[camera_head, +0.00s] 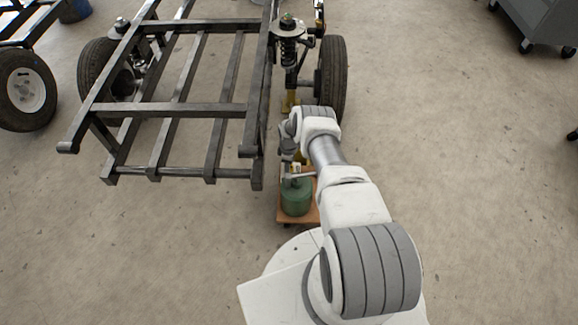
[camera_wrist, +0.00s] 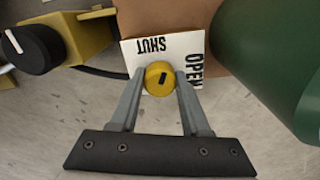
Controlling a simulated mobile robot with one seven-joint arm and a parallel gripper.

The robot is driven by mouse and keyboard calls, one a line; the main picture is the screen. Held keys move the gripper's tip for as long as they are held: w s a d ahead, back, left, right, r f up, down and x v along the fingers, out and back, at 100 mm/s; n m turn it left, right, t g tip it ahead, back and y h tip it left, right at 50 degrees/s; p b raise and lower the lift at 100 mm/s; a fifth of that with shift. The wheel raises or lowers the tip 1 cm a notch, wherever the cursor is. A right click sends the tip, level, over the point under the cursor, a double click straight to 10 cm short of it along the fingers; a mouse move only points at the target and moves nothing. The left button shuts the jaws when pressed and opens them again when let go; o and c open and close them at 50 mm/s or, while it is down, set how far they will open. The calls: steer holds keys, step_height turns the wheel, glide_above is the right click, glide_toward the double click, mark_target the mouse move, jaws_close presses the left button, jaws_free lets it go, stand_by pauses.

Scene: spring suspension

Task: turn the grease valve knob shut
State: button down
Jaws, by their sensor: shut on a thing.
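The grease valve knob is a round yellow knob (camera_wrist: 157,70) with a short black mark on its face, seen in the wrist view. The mark is tilted slightly to the upper right. A white label plate (camera_wrist: 185,43) behind it reads SHUT along the top and OPEN at the right. My gripper (camera_wrist: 160,79) is shut on the knob, with one finger against each side. In the head view, my gripper (camera_head: 290,168) is small beside the green canister (camera_head: 296,200), and I cannot make out the knob there.
The green canister also fills the right of the wrist view (camera_wrist: 275,60). A black knob (camera_wrist: 30,48) on a yellow block is at the left. The dark metal frame (camera_head: 190,110) and a tyre (camera_head: 332,80) stand close to my arm.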

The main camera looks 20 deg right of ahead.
steer(key=n, duration=0.4)
steer(key=shift+n, duration=0.4)
stand_by(0.4)
steer(key=shift+c, duration=1.9)
jaws_free()
step_height(320, 180, up, 17)
steer(key=p, duration=0.7)
steer(key=shift+r, duration=0.2)
steer(key=shift+w, duration=0.1)
